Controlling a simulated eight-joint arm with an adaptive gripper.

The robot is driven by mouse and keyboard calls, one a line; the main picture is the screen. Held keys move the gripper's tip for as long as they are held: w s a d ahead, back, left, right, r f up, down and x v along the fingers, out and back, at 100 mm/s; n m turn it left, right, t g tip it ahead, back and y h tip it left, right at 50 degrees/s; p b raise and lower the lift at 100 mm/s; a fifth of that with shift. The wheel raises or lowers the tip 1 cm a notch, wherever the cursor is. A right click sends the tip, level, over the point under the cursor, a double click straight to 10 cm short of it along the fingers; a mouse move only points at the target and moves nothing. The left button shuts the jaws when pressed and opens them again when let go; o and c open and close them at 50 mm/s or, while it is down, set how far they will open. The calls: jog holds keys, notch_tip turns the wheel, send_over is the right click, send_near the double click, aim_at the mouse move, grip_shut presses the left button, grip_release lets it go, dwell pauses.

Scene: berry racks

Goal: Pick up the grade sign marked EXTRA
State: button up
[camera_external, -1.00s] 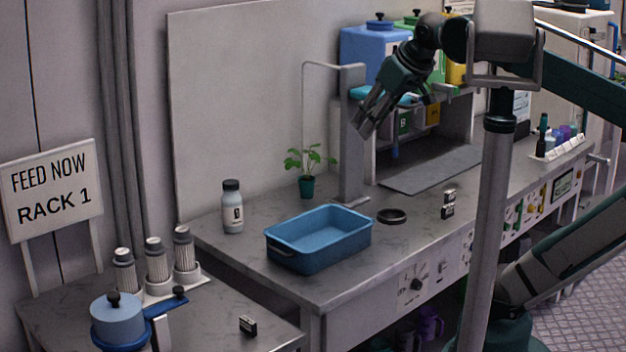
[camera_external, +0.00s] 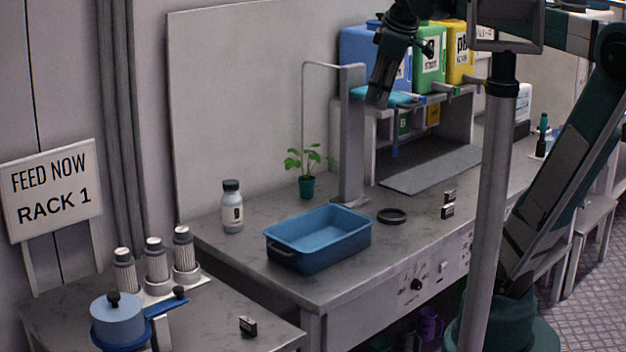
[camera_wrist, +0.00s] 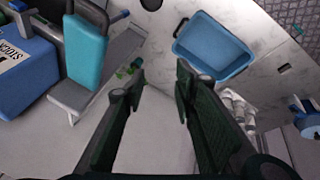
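I cannot make out a sign reading EXTRA in either view. Two small black-and-white pieces (camera_external: 447,211) stand on the bench right of the black ring, and a similar small piece (camera_external: 248,325) lies on the lower side table; their lettering is too small to read. My gripper (camera_external: 378,101) is high above the bench, pointing down, in front of the blue container and shelf. In the wrist view my gripper (camera_wrist: 160,76) has its two fingers apart with nothing between them.
On the bench are a blue tray (camera_external: 320,262), a white bottle (camera_external: 232,212), a potted plant (camera_external: 307,187), a grey post (camera_external: 352,140) and a black ring (camera_external: 392,216). Blue, green (camera_external: 430,60) and yellow containers stand on the shelf. A blue pot (camera_external: 118,322) is lower left.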

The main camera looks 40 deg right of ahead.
jog(key=w+d+n+g+p, duration=0.1)
jog(key=d+n+p, duration=0.1)
jog(key=d, duration=0.4)
jog(key=w+d+n+p, duration=0.1)
jog(key=d+n+p, duration=0.1)
jog(key=d, duration=0.4)
jog(key=w+d+n+g+p, duration=0.1)
jog(key=w+d+n+p, duration=0.1)
jog(key=d, duration=0.4)
jog(key=shift+w+d+r+g, duration=0.1)
jog(key=shift+d+r+g, duration=0.2)
jog(key=shift+d, duration=0.1)
jog(key=d+f+n+g+p, duration=0.1)
jog(key=d+f+n+p, duration=0.2)
jog(key=d, duration=0.8)
jog(key=n+g+y+p, duration=0.1)
jog(key=n+p, duration=0.3)
send_over(452, 191)
notch_tip(452, 191, down, 29)
jog(key=shift+w+d+f, duration=0.1)
jog(key=shift+d, duration=0.05)
jog(key=shift+f, duration=0.4)
jog(key=shift+f+b, duration=0.35)
jog(key=shift+f, duration=0.9)
jog(key=shift+f, duration=0.1)
